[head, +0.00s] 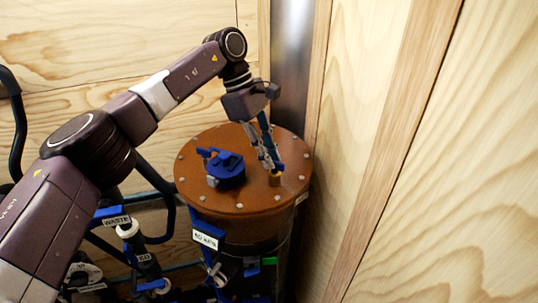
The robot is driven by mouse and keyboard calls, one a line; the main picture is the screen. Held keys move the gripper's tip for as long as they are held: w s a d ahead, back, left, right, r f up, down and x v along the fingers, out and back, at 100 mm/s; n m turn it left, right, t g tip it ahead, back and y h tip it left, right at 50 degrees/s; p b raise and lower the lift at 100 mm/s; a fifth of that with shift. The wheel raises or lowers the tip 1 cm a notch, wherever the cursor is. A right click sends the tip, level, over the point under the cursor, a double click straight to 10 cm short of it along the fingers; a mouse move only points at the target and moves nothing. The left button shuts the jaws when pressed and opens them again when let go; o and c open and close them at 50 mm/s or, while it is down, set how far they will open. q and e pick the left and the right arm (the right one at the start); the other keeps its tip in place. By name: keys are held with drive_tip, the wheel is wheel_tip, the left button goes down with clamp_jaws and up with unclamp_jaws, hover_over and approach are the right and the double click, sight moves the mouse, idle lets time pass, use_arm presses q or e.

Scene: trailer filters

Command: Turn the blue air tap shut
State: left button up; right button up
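My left arm comes in from the left, and its gripper (271,165) points down over the right part of the brown canister's round lid (232,198). The fingertips are at a small brass fitting (275,181) that stands up from the lid, with a little blue beside the tips. This looks like the blue air tap, but the fingers mostly cover its handle. I cannot tell whether they are closed on it or only beside it. My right gripper is not in view.
Wooden walls (420,150) stand close behind and right of the canister.

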use_arm(q)
drive_tip(key=shift+o, duration=0.8)
drive_tip(key=shift+f, duration=0.1)
drive_tip(key=v, duration=0.7)
drive_tip(key=shift+a+r, duration=0.15)
drive_tip(key=shift+r, duration=0.05)
